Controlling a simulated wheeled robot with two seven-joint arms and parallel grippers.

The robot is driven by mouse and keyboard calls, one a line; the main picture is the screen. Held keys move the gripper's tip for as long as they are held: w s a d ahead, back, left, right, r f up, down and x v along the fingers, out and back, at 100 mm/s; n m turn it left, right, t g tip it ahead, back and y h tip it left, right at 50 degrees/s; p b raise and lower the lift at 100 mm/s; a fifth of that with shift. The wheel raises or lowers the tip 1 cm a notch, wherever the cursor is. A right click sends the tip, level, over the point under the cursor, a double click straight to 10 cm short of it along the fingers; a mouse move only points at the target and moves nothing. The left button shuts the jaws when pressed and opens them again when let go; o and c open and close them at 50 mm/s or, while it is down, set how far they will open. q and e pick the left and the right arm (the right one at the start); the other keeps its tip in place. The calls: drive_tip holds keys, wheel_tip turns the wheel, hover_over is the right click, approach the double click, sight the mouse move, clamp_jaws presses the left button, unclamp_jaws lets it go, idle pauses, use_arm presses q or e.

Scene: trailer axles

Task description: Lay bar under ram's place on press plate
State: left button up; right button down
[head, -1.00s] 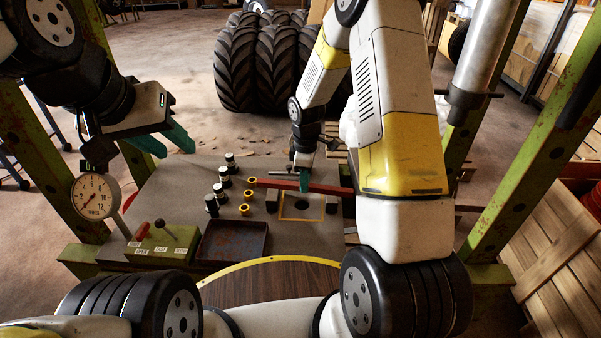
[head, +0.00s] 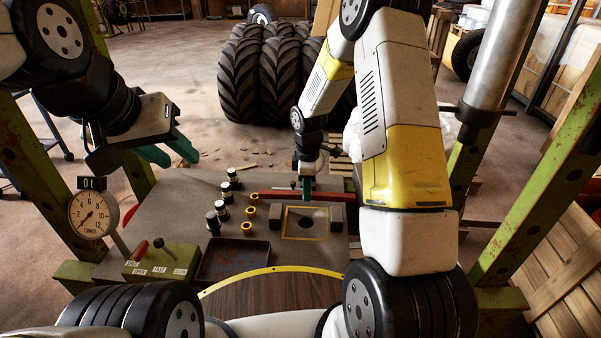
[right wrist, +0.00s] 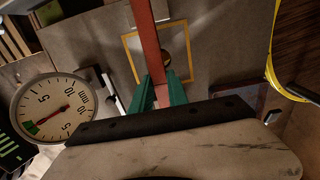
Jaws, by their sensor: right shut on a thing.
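A long red bar (head: 278,195) is held crosswise at the back of the grey press plate (head: 178,192). My right gripper (head: 306,189) is shut on the bar near its middle; both green fingers also show around it in the right wrist view (right wrist: 161,92). In the head view the bar lies behind the yellow square outline (head: 288,222), which surrounds a dark hole (head: 306,222). I cannot tell whether the bar touches the plate. My left gripper (head: 170,154) is open and empty, high at the left.
Several black-and-silver cylinders (head: 222,209) and yellow rings (head: 247,228) stand left of the square. A dark tray (head: 234,261) and a green lever box (head: 160,260) are in front. Green press posts (head: 535,190) flank the plate. A dial gauge (head: 92,215) stands at left.

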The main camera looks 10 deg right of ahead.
drive_tip(key=shift+f, duration=2.8)
drive_tip(key=c, duration=1.2)
unclamp_jaws()
drive_tip(key=shift+f, duration=0.1)
drive_tip(key=shift+r, duration=3.95)
